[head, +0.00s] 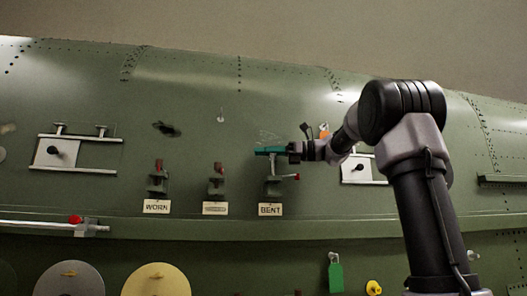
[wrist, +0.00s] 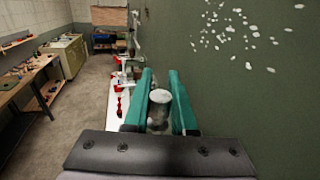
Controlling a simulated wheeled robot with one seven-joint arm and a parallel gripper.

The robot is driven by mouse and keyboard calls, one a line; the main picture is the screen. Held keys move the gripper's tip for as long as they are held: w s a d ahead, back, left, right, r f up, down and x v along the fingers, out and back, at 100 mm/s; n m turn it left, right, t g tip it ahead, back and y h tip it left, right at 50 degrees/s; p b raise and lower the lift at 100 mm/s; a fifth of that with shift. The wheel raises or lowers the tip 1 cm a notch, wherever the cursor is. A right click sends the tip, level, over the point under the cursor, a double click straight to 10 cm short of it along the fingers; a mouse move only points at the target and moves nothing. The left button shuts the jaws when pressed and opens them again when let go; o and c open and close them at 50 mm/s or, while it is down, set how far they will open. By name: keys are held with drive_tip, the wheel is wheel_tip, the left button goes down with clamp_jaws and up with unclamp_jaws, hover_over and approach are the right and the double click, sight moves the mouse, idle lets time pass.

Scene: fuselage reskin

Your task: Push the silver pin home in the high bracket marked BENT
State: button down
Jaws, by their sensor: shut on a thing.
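The bracket marked BENT (head: 274,188) is on the green fuselage skin, above its white label (head: 270,210). A red-tipped part sticks out at its right side. My gripper (head: 268,150), with teal fingers, is just above this bracket. In the wrist view the silver pin (wrist: 160,98) stands between the two teal fingers, which are shut on it. In the head view a light stem shows below the fingers, over the bracket. How deep the pin sits in the bracket is hidden.
The WORN bracket (head: 157,180) and a middle bracket (head: 216,182), both red-topped, are to the left. A plate with rails (head: 78,155) is farther left. Another railed plate (head: 357,170) is behind my arm. A workbench (wrist: 30,80) stands across the floor.

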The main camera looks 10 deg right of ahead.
sight(263, 161)
drive_tip(key=shift+f, duration=1.65)
drive_tip(key=shift+r, duration=0.1)
drive_tip(key=shift+r, duration=2.15)
drive_tip(key=shift+f, duration=2.2)
idle(0.4)
drive_tip(key=shift+r, duration=2.2)
